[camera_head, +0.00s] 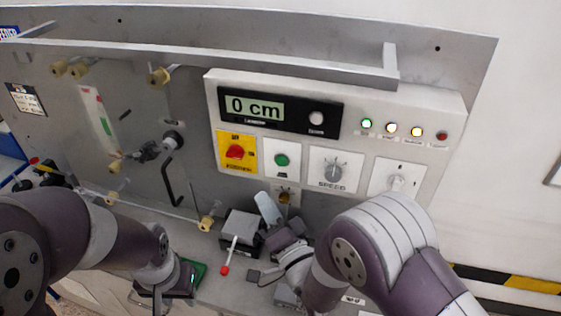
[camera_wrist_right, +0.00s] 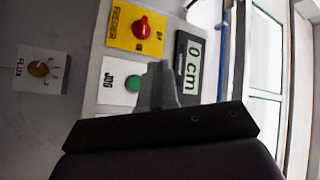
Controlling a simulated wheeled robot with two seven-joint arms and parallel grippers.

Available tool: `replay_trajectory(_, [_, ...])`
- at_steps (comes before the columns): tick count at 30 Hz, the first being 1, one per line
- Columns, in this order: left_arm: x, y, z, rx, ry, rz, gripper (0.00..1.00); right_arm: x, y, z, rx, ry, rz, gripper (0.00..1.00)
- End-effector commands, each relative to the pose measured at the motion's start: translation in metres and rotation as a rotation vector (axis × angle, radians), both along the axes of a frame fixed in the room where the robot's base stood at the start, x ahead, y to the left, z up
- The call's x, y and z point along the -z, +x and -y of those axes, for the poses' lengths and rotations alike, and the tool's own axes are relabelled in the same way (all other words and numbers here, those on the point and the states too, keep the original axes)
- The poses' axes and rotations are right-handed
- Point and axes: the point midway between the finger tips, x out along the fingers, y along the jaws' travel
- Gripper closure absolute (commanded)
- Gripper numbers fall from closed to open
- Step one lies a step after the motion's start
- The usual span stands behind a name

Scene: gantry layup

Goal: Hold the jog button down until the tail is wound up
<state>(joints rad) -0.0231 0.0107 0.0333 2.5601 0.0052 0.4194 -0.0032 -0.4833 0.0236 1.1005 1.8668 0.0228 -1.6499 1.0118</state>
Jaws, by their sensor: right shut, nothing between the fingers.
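The green jog button (camera_head: 282,160) sits on a white plate on the control panel. It also shows in the right wrist view (camera_wrist_right: 133,83), just left of my fingers. My right gripper (camera_head: 266,204) is shut and empty, below the button in the head view, with a visible gap between its fingertips and the button there. In the right wrist view, the fingers (camera_wrist_right: 159,82) partly overlap the jog plate. The length display (camera_head: 254,108) reads 0 cm. My left gripper (camera_head: 168,282) is low at the left, its jaw state unclear. I cannot make out the tail.
The red feeder knob (camera_head: 235,152) is left of the button, and the speed knob (camera_head: 335,169) is right. Small lamps (camera_head: 391,129) line the panel's upper right. A black crank (camera_head: 172,172) and yellowish rollers (camera_head: 208,221) stick out at left.

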Motion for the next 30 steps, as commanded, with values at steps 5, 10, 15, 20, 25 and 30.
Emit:
replay_trajectory(5, [0.001,0.000,0.000,0.000,0.000,0.000,0.62,0.000,0.013,0.004,0.003,0.000,0.001,1.00])
replay_trajectory(10, [0.002,0.000,0.000,0.000,0.000,0.000,0.62,0.001,0.037,0.013,0.004,-0.001,0.000,1.00])
replay_trajectory(15, [0.005,0.000,0.000,0.000,0.000,0.000,0.62,0.002,0.060,0.020,0.003,-0.001,0.001,1.00])
replay_trajectory(20, [0.013,0.000,0.000,0.000,0.000,0.000,0.62,0.002,0.075,0.024,0.001,-0.002,0.000,1.00])
replay_trajectory(25, [0.014,0.000,0.000,0.000,0.000,0.000,0.62,0.001,0.083,0.027,0.002,-0.002,0.000,1.00])
replay_trajectory(30, [0.014,0.000,0.000,0.000,0.000,0.000,0.62,0.000,0.084,0.027,0.001,-0.002,0.000,1.00])
